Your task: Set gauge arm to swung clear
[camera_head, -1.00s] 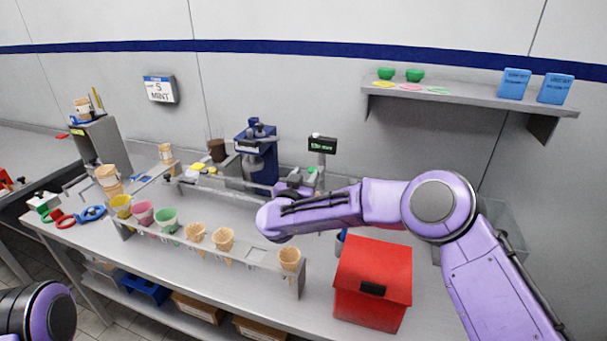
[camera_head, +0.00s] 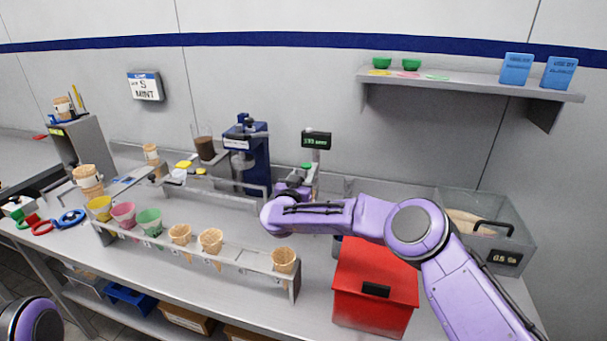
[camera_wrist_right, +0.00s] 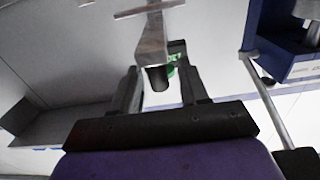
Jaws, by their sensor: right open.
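The gauge stands at the back of the counter as a grey post with a dark display (camera_head: 316,140) showing green text. A green part (camera_head: 307,166) shows low on the post. My right gripper (camera_head: 293,186) is at this post, and its fingertips are partly hidden by my purple wrist. In the right wrist view, the open fingers (camera_wrist_right: 159,70) stand on either side of a dark knob (camera_wrist_right: 158,80) at the end of a grey metal bar (camera_wrist_right: 152,38), which looks like the gauge arm. I cannot tell whether a finger touches it. My left gripper is out of view.
A blue press (camera_head: 246,160) stands left of the gauge. A red box (camera_head: 375,290) sits in front of my right arm, with a clear bin (camera_head: 515,240) to the right. A cone rack (camera_head: 215,259) runs along the front. A shelf (camera_head: 465,84) hangs above.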

